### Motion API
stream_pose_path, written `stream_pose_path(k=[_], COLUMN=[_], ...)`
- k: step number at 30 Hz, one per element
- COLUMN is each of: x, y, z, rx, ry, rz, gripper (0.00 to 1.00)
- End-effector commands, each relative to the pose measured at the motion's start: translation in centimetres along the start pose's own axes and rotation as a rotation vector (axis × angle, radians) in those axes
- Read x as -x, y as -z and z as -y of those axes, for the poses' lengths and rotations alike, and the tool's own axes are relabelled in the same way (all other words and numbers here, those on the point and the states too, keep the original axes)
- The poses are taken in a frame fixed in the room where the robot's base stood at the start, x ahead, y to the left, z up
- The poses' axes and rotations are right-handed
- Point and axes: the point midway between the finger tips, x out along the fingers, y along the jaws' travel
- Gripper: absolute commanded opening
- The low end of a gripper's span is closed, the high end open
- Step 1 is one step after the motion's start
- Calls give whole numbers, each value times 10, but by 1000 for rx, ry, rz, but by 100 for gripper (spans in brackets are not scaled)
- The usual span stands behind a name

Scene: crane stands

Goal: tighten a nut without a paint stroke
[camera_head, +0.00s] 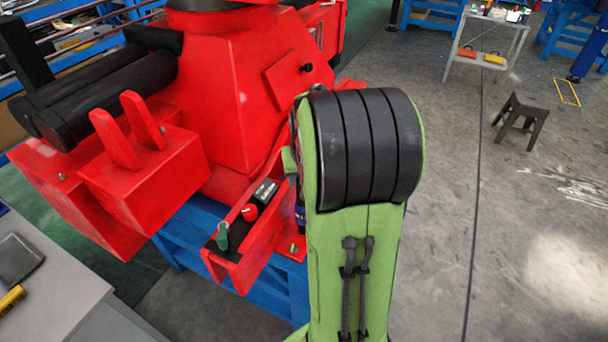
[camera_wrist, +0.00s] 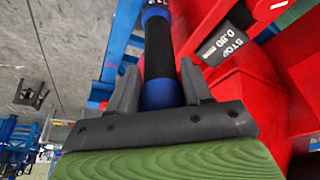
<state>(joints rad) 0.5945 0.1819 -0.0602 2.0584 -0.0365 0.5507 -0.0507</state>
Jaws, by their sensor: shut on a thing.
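My gripper (camera_wrist: 160,86) is shut on a tool (camera_wrist: 158,48) with a black grip and blue bands, in the wrist view. The fingers stand on either side of its lower part, and its far end leaves the top of the picture. In the head view only a small dark blue part of it (camera_head: 300,214) shows beside my green arm, which hides the gripper. I cannot make out the nut or any paint stroke. A dark block (camera_wrist: 226,42) marked "STOP 0.80" lies in the red tray beside the tool; it also shows in the head view (camera_head: 266,190).
The red tray (camera_head: 232,272) also holds a green-handled item (camera_head: 222,236) and a red knob-like item (camera_head: 249,212). A large red machine (camera_head: 235,90) on a blue stand (camera_head: 190,232) fills the left. A grey bench (camera_head: 62,275) is lower left. Floor at right is open around a dark stool (camera_head: 521,112).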

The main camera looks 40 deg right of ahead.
Motion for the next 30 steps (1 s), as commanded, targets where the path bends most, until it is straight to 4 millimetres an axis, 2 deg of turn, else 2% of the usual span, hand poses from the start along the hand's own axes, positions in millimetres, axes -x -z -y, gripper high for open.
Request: stream_pose_path(k=[7, 27, 30], x=[5, 50, 52], y=[3, 20, 20], z=[0, 0, 0], rx=[0, 0, 0], ry=[0, 0, 0], rz=[-6, -6, -5], gripper=[0, 0, 0])
